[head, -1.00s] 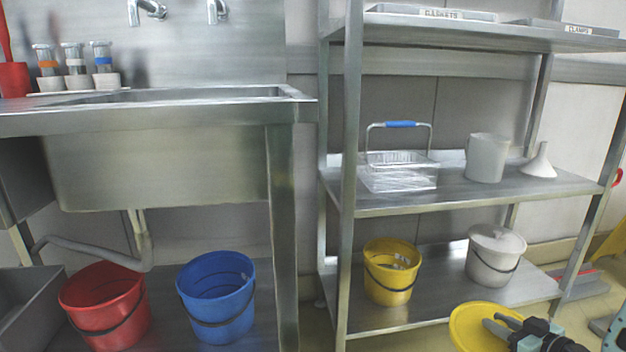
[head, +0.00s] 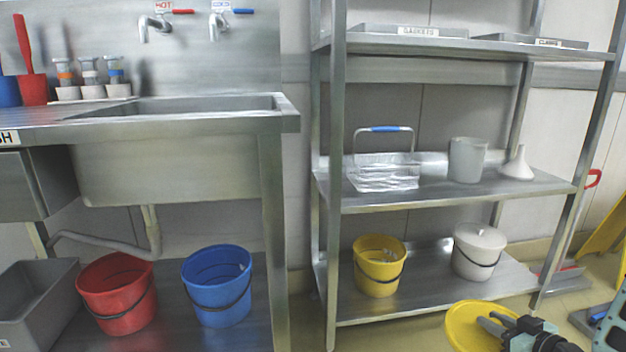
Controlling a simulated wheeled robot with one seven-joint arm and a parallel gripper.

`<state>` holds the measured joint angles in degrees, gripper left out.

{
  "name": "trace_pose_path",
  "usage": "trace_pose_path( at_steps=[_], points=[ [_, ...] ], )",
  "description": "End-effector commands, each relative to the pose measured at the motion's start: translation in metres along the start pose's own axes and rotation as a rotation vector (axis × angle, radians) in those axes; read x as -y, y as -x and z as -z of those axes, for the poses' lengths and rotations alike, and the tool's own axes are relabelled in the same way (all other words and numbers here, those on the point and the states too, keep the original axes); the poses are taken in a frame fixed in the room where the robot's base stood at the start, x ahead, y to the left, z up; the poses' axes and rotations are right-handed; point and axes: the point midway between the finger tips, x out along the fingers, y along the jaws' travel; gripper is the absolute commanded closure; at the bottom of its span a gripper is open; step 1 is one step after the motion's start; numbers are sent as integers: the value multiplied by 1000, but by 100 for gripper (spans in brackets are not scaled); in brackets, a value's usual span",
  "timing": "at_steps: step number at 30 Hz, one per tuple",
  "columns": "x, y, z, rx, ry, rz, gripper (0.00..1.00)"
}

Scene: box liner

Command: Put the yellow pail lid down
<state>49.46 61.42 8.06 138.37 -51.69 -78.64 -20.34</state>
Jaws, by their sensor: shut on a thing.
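The yellow pail lid (head: 466,322) is a round yellow disc at the lower right of the head view. My gripper (head: 490,325) is shut on it, with the fingers over its right part. The lid is in front of the shelf rack's lower shelf and looks held above the floor; its height is hard to tell. A yellow pail (head: 379,268) without a lid stands on the lower shelf, with something inside it that I cannot make out. Beside it stands a white pail (head: 478,252) with a white lid on.
The steel rack's lower shelf (head: 430,290) has bare room in front of the pails. A red bucket (head: 118,293) and a blue bucket (head: 217,287) stand under the sink at left.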

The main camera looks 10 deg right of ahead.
Motion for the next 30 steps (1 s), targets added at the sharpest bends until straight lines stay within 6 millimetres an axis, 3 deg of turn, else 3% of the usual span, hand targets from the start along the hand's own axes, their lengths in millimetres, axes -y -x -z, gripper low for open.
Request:
trace_pose_path(
  at_steps=[8,30],
  points=[
    [9,-2,47,-6,-11,-17,97],
    [61,-8,224,-14,-51,-109,97]
  ],
)
